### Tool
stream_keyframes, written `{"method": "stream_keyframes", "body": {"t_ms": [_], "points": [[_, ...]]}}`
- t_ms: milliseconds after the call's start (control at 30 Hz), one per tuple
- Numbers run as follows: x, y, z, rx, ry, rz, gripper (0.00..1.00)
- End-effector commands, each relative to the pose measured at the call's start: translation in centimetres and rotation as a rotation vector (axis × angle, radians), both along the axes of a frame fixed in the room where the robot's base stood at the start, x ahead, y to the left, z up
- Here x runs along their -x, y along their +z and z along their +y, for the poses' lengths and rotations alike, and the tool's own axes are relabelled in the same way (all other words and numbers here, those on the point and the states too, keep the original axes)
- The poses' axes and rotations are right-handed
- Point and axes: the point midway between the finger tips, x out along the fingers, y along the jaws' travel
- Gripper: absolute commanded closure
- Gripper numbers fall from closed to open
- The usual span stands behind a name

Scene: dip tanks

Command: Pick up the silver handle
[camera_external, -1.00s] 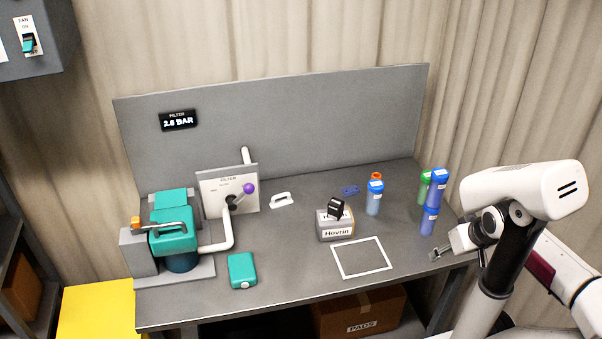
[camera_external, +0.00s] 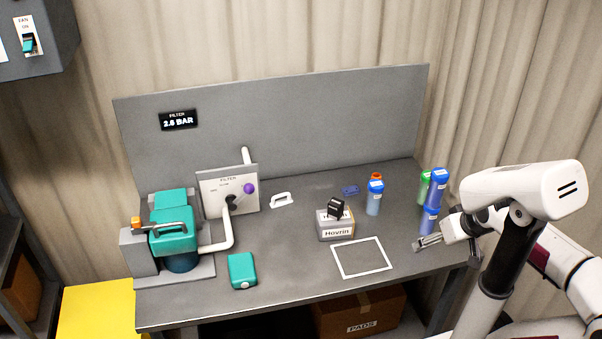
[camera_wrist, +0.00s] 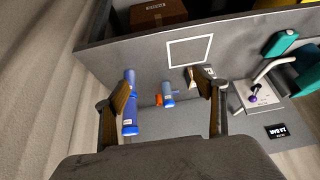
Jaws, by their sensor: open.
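A grey, silver-looking bar handle (camera_external: 166,228) lies across the top of the teal pump unit (camera_external: 172,246) at the left of the bench. A separate pale handle on a small white plate (camera_external: 281,200) lies flat on the bench, right of the filter panel. I cannot tell for sure which one is the silver handle. Neither handle shows clearly there.
Another blue bottle (camera_external: 375,203) and the Hovrin box (camera_external: 335,226) stand mid-bench. A white square outline (camera_external: 362,272) is empty. A purple-knobbed valve (camera_external: 249,188) and teal canister (camera_external: 242,269) are at left.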

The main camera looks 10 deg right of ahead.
Motion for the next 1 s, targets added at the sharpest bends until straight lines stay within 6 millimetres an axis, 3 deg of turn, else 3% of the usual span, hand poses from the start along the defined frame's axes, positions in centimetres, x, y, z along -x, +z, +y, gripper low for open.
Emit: {"method": "stream_keyframes", "body": {"t_ms": [467, 1000], "points": [[-10.6, 1.9, 5.1, -0.069, 0.098, -0.111, 0.3], [-22.1, 1.5, 11.5, -0.125, 0.158, -0.236, 0.3]]}}
